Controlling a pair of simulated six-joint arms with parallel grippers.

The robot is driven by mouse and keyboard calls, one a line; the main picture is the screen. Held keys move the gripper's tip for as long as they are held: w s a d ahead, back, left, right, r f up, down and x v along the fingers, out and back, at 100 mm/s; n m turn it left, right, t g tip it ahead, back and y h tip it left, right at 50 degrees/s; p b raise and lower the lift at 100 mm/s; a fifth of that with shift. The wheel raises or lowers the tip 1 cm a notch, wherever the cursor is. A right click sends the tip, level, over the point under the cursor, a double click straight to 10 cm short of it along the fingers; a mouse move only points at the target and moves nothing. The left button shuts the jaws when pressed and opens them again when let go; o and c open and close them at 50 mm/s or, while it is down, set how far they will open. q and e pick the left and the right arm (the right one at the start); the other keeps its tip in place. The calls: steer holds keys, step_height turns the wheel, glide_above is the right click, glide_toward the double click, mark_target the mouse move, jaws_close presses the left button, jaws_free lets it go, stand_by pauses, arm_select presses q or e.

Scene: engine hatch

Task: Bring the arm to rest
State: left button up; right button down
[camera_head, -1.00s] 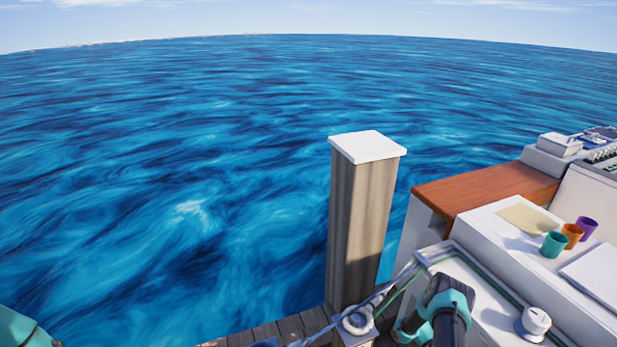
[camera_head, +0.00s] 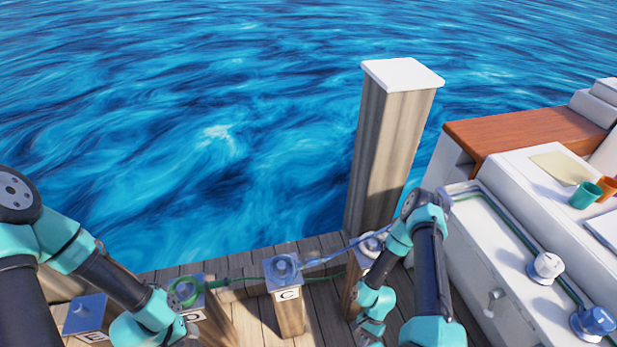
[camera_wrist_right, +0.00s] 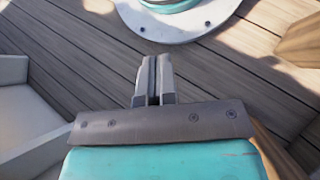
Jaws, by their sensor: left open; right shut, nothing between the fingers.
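My left arm (camera_head: 110,285) comes in from the left in the head view, bent down over the dock. My left gripper (camera_head: 186,337) is at the bottom edge, close to the post marked D; it is open, but its fingers are mostly cut off or hidden. My right arm (camera_head: 430,275) rises from the bottom right and folds down beside the boat. In the right wrist view my right gripper (camera_wrist_right: 153,78) is shut and empty, its two fingers together above the deck planks, pointing toward a round white base with a teal part.
Short dock posts marked C (camera_head: 288,295), D (camera_head: 192,290) and E (camera_head: 85,312) stand along the dock edge. Green and blue lines run between fittings. A tall white-capped piling (camera_head: 390,140) stands behind. The white boat (camera_head: 475,255) is close on the right.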

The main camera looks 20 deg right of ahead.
steer(key=w+a+r+n+t+h, duration=0.1)
steer(key=w+a+r+n+t, duration=0.1)
steer(key=r, duration=0.7)
steer(key=w+a+r+n+t+h, duration=0.1)
steer(key=w+a+r+n+t, duration=0.1)
steer(key=w+r+n, duration=0.3)
steer(key=w+a+r+n+t, duration=0.3)
steer(key=w+r, duration=0.2)
steer(key=r, duration=0.7)
steer(key=shift+w+a+r+n+h, duration=0.25)
steer(key=shift+w+r+n+h, duration=0.05)
steer(key=shift+w+n+h, duration=0.1)
